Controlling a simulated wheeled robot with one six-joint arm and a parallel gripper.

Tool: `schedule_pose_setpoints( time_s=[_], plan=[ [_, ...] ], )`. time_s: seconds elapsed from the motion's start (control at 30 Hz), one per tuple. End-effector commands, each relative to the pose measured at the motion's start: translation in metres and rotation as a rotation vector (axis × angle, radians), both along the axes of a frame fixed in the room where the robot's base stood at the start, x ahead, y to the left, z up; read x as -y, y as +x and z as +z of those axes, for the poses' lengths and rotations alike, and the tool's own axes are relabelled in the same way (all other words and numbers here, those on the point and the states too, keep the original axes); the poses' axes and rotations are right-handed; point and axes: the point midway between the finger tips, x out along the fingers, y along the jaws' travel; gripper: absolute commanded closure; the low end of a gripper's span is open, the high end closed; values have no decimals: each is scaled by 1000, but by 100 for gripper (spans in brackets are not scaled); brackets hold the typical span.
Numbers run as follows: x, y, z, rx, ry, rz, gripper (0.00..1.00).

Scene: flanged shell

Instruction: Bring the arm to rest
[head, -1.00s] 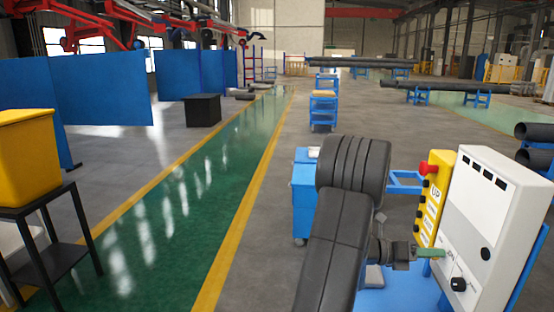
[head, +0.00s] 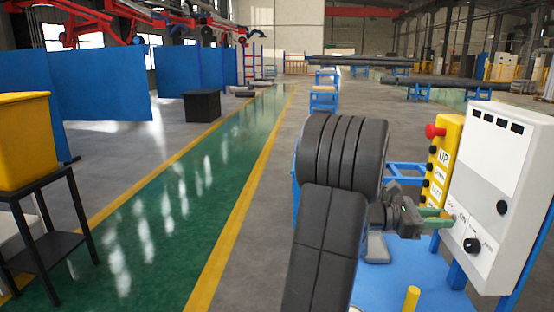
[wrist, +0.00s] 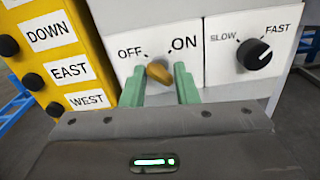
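My gripper (head: 437,221) is at the white control panel (head: 500,170) on the right of the head view. In the wrist view its two green fingers (wrist: 159,84) stand apart on either side of a small yellow-brown knob (wrist: 160,73), under the OFF and ON labels. A gap shows between the knob and each finger, so the gripper looks open. The knob is slanted, and I cannot tell which label it points to. My arm reaches out, bent, across the lower middle of the head view.
A speed knob (wrist: 254,54) sits right of the fingers. A yellow button box (head: 441,170) with a red button stands close on the left. A yellow bin (head: 22,140) on a black stand is at far left. The green walkway (head: 150,215) is clear.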

Motion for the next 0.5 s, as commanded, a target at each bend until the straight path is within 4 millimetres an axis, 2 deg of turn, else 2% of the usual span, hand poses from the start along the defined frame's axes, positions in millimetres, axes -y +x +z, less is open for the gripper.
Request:
schedule_pose_setpoints(
  time_s=[0.03,0.5],
  plan=[
    [0,0,-5,43,-6,0,73],
    [0,0,-4,466,-52,1,73]
  ],
)
